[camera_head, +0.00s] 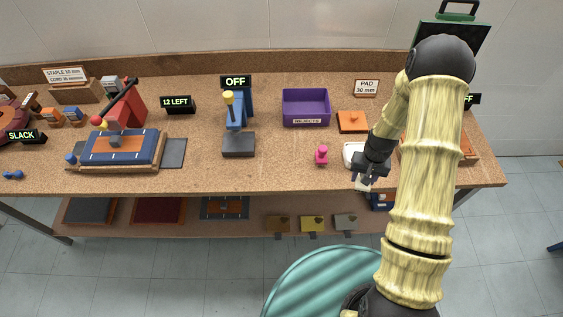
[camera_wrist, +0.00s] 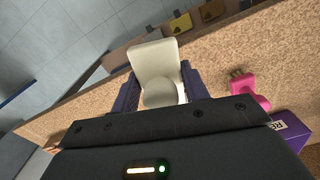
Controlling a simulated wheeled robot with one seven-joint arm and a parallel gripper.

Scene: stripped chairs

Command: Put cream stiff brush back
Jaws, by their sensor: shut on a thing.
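The cream brush (camera_head: 362,184) is in my gripper (camera_head: 367,177), at the front edge of the bench on the right. In the wrist view the cream brush (camera_wrist: 154,62) sits between the two dark fingers of my gripper (camera_wrist: 158,88), which are shut on it. Its bristles cannot be made out. I cannot tell whether the brush touches the bench.
A pink knobbed object (camera_head: 321,155) stands left of my gripper; it also shows in the wrist view (camera_wrist: 246,90). A purple bin (camera_head: 306,108) and an orange pad (camera_head: 352,122) stand behind. My arm hides part of the bench's right end. Bare bench lies left of the pink object.

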